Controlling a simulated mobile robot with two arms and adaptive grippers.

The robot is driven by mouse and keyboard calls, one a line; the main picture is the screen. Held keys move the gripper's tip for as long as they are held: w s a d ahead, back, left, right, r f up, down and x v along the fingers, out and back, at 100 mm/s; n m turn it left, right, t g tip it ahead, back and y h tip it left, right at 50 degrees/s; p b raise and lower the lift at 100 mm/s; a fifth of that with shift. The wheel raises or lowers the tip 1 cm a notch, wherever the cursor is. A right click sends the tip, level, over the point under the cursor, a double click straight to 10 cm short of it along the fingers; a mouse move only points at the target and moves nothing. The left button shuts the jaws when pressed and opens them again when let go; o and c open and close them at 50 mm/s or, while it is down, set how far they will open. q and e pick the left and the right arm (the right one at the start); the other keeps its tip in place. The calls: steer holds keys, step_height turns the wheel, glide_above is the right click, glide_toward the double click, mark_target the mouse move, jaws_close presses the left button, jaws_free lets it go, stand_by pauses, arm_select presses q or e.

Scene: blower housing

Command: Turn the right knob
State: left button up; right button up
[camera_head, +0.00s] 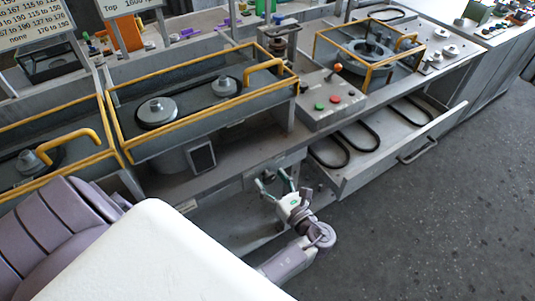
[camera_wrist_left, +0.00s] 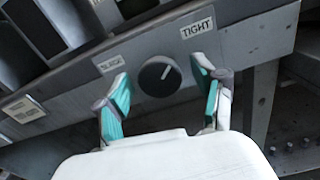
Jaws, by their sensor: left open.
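A round dark knob (camera_wrist_left: 160,76) with a white pointer line sits on a grey panel in the left wrist view. The pointer leans up and to the right, towards a label reading TIGHT (camera_wrist_left: 198,28). A second label (camera_wrist_left: 112,64), hard to read, is on the knob's left. My left gripper (camera_head: 275,182) is open in front of the bench's lower front panel in the head view. In the wrist view its teal-padded fingers stand on either side of the knob, with visible gaps to it. The knob cannot be made out clearly in the head view. My right gripper is not seen.
An open drawer (camera_head: 405,155) with several dark belts lies right of my left gripper. Above are a control box (camera_head: 330,104) with red and green buttons and yellow-railed pulley housings (camera_head: 200,124). Grey floor (camera_head: 430,230) is clear at right.

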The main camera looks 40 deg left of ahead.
arm_select(q)
steer(key=shift+d, duration=0.1)
steer(key=shift+c, duration=1)
steer(key=c, duration=0.9)
steer(key=shift+c, duration=0.2)
steer(key=shift+n, duration=0.4)
steer(key=n+b, duration=0.1)
steer(key=n, duration=0.3)
steer(key=shift+b, duration=0.35)
steer(key=n+b, duration=0.1)
steer(key=n, duration=0.3)
steer(key=shift+b, duration=0.3)
steer(key=shift+n, duration=0.3)
